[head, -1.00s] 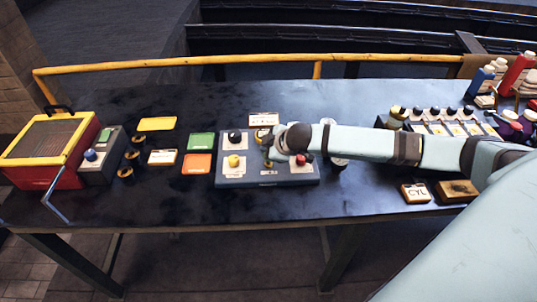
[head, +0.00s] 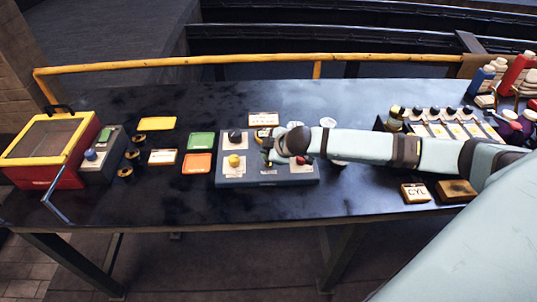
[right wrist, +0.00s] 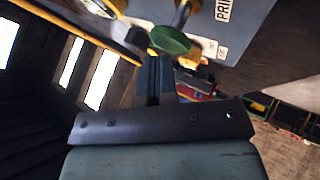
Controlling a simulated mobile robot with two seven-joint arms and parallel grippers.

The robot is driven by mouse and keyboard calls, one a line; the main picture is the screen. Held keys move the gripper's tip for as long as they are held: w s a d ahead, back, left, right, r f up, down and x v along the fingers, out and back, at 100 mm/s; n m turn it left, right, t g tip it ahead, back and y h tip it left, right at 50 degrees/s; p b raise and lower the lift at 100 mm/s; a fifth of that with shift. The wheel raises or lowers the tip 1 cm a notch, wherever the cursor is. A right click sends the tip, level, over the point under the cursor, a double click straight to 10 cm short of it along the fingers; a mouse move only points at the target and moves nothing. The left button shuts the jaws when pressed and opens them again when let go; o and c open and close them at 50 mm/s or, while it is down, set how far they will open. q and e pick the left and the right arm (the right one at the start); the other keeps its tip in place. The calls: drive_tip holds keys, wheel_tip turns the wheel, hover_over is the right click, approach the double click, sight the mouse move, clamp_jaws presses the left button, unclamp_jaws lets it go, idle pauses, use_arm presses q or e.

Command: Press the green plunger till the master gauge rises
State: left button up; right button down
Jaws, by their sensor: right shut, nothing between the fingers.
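The grey-blue console (head: 228,180) stands on the table in the head view, with a black knob (head: 235,136), a yellow knob (head: 234,161) and a red knob (head: 301,160). My right gripper (head: 267,157) is over its middle, shut and empty, pointing down. The green plunger is largely hidden by my arm in the head view. In the right wrist view its round green cap (right wrist: 170,40) is just beyond my shut fingertips (right wrist: 160,55); contact is hard to tell. White round dials (head: 328,122) sit behind my forearm; their readings are too small to make out. My left gripper is out of view.
A red and yellow box (head: 52,150) stands at the far left beside a small unit with a blue knob (head: 90,155). Green (head: 201,141) and orange (head: 197,163) plates lie left of the console. Bottles (head: 480,80) stand at the far right. The front table strip is mostly clear.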

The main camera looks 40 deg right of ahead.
drive_tip(key=shift+f, duration=1.2)
idle(0.6)
drive_tip(key=shift+r+p, duration=1.75)
drive_tip(key=shift+p, duration=0.2)
drive_tip(key=shift+r+p, duration=0.6)
drive_tip(key=shift+r, duration=0.05)
wheel_tip(320, 180, up, 4)
drive_tip(key=p, duration=0.4)
drive_tip(key=shift+f, duration=0.1)
